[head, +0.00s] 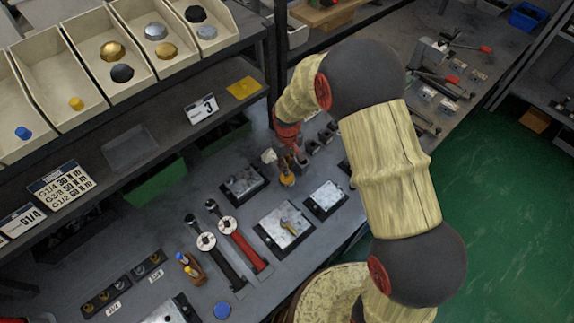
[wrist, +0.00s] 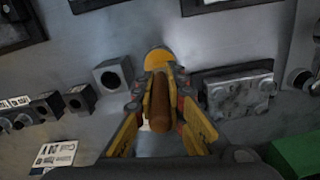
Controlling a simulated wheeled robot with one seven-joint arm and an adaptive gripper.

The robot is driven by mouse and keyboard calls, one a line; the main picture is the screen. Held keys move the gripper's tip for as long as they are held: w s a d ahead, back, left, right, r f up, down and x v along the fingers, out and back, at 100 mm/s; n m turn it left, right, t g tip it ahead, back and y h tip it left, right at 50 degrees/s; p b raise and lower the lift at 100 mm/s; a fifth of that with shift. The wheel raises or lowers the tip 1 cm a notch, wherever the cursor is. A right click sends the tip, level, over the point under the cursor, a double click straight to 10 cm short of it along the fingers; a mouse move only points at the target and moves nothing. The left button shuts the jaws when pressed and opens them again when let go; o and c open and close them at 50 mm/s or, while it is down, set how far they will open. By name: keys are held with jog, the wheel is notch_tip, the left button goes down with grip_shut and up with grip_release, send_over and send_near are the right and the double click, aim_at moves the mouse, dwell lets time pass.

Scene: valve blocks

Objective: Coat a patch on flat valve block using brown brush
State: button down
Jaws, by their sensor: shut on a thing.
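My gripper (head: 288,172) is low over the bench, beside the small dark blocks. In the wrist view my gripper (wrist: 160,88) is shut on the brown brush (wrist: 160,103), whose rounded brown handle shows between the yellow-and-grey fingers. A yellow round part shows just beyond the fingertips; the bristles cannot be made out. A grey valve block (head: 244,184) lies left of the gripper; in the wrist view this block (wrist: 238,88) is on the right, with bolts on top. Two paler, flatter plates, one right (head: 325,198) and one nearer (head: 285,225), lie apart from it. I cannot tell which is the flat valve block.
Small bored cubes (wrist: 112,74) stand close to the gripper. Two wrenches, one black (head: 207,243) and one red-handled (head: 242,246), lie nearer. A shelf (head: 130,135) with parts bins overhangs the back, with a green bin (head: 158,188) below. My arm hides part of the bench's right side.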

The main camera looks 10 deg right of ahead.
jog(key=shift+r+p, duration=2)
jog(key=shift+r, duration=1.5)
